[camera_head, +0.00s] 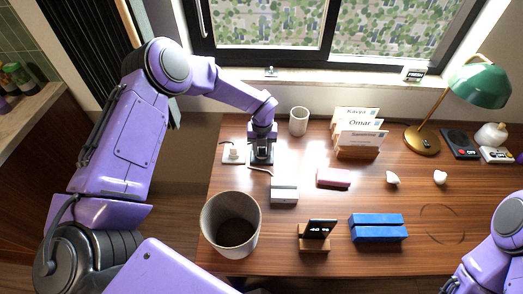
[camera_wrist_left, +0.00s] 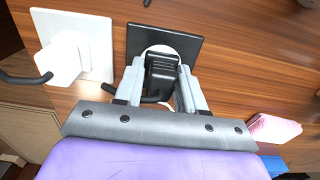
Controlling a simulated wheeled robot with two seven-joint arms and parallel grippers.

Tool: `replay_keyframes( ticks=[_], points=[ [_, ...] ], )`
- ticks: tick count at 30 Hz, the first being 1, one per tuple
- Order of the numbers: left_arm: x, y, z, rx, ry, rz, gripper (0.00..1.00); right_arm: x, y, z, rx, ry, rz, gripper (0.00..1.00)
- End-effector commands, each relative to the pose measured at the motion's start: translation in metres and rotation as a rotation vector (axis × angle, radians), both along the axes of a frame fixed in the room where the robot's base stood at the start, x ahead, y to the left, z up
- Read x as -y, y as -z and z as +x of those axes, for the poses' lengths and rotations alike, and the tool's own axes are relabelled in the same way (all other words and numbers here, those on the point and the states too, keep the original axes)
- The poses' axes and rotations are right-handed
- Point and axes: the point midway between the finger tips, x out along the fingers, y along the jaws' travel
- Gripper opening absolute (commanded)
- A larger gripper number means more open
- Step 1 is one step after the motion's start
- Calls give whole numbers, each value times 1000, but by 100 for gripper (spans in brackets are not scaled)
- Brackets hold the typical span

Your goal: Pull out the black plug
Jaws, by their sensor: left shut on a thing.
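The black plug (camera_wrist_left: 161,75) is between the two fingers of my left gripper (camera_wrist_left: 160,78) in the left wrist view. The fingers are shut on it from both sides. Behind the plug is a black socket plate (camera_wrist_left: 190,42) with a pale round face partly showing. I cannot tell whether the plug is fully seated. A black cord leaves the plug's side. In the head view my left gripper (camera_head: 262,152) points down at the black plate, and the plug is mostly hidden there. My right gripper is out of view.
Left of the black plate is a white socket plate (camera_wrist_left: 96,40) with a white plug (camera_wrist_left: 60,62). A white cup (camera_head: 299,121), card holder (camera_head: 357,152), pink block (camera_head: 333,177), grey-white box (camera_head: 284,193) and bin (camera_head: 212,218) stand nearby.

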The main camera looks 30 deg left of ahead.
Motion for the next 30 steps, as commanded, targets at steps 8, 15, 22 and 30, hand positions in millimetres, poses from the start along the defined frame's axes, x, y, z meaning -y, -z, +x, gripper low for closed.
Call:
replay_keyframes(
  ticks=[8, 15, 22, 30],
  points=[
    [0, -13, 0, 0, -1, -1, 0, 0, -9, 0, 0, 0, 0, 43],
    [0, -23, 0, 0, 0, -1, 0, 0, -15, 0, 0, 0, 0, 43],
    [0, -32, 0, 0, 0, -1, 0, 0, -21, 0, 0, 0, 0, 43],
    [0, -43, 0, 0, -1, -1, 0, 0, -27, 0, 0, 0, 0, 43]
  ],
)
